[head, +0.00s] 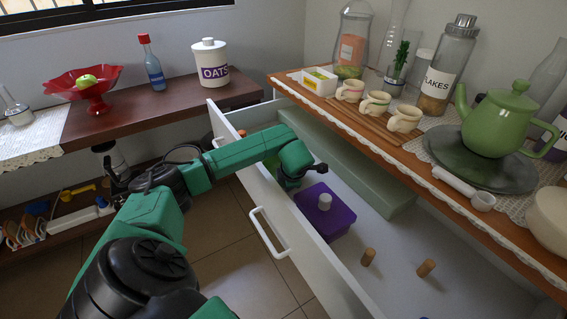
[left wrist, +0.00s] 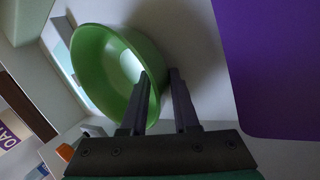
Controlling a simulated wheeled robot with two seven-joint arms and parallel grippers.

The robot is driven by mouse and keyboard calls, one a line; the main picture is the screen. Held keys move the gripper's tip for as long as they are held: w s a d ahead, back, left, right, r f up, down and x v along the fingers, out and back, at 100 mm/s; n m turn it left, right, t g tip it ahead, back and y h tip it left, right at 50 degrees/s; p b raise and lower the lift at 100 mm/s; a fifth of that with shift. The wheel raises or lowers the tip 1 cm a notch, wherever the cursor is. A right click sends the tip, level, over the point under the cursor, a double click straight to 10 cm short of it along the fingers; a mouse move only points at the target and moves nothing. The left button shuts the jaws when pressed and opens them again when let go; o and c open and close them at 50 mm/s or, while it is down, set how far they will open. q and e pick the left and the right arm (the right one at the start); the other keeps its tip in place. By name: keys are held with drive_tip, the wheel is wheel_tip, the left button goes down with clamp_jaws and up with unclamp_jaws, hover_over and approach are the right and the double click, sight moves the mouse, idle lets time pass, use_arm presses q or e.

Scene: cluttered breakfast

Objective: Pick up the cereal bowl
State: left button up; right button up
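The cereal bowl is most likely the green bowl (left wrist: 112,70) in the left wrist view, inside the drawer and seen tilted in the picture. My left gripper (left wrist: 160,72) is open at the bowl's near rim. One finger overlaps the inside of the bowl and the other is just outside the wall, with a gap between them. I cannot tell whether either finger touches it. In the head view my left arm reaches down into the open drawer, and its wrist hides the fingers and most or all of the bowl. My right gripper is not in view.
A purple lidded box (head: 335,220) lies in the drawer close to my left gripper. A long pale green box (head: 345,160) runs along the drawer's back. Two wooden pegs (head: 426,267) stand farther right. The white drawer front (head: 262,205) passes under my arm. The counter above holds cups and a teapot (head: 500,122).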

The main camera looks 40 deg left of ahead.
use_arm(q)
clamp_jaws()
idle(1.4)
